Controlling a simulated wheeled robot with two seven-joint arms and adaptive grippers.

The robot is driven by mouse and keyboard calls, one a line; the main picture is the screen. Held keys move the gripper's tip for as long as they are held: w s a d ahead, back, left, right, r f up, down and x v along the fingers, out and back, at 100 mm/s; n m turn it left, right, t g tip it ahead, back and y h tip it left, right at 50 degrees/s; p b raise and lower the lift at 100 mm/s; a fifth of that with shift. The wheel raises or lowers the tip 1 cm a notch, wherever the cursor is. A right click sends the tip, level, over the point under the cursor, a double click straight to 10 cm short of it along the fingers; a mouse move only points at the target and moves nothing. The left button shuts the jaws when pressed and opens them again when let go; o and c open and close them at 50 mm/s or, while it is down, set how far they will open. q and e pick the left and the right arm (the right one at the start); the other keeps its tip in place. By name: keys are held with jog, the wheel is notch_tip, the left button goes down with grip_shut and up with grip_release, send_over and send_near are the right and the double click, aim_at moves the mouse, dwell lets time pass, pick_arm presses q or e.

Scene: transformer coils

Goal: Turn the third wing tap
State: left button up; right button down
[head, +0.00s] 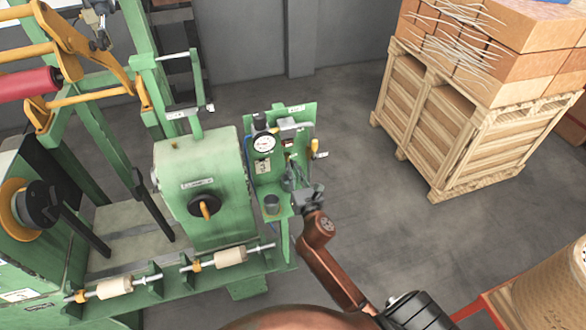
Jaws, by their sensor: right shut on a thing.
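A small green panel (308,112) stands upright at the right of the green winding machine. It carries a round white gauge (264,143) and small fittings. My right gripper (294,187) reaches in from the lower right and is at the panel's lower right side. It is shut on a wing tap there; the gripper hides most of the tap, so its angle cannot be told. Another handle, with a yellow grip (315,148), sticks out higher on the panel's right edge. My left gripper is not in view.
The green machine housing (190,165) with a black and orange knob (205,207) stands left of the panel. A wooden crate (450,125) stands at upper right. The floor between is clear.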

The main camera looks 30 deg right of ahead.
jog(key=m+p, duration=0.1)
jog(key=m, duration=0.2)
jog(key=shift+d, duration=0.1)
jog(key=m, duration=0.5)
jog(key=shift+p, duration=0.35)
jog(key=shift+d+f+m+p, duration=0.1)
jog(key=shift+m+p, duration=0.2)
jog(key=shift+m, duration=1.8)
jog(key=shift+d+f+m+p, duration=0.1)
jog(key=shift+m+p, duration=0.15)
jog(key=shift+m, duration=1.85)
jog(key=c, duration=2)
grip_release()
jog(key=shift+s+a+f, duration=0.1)
jog(key=shift+s, duration=0.05)
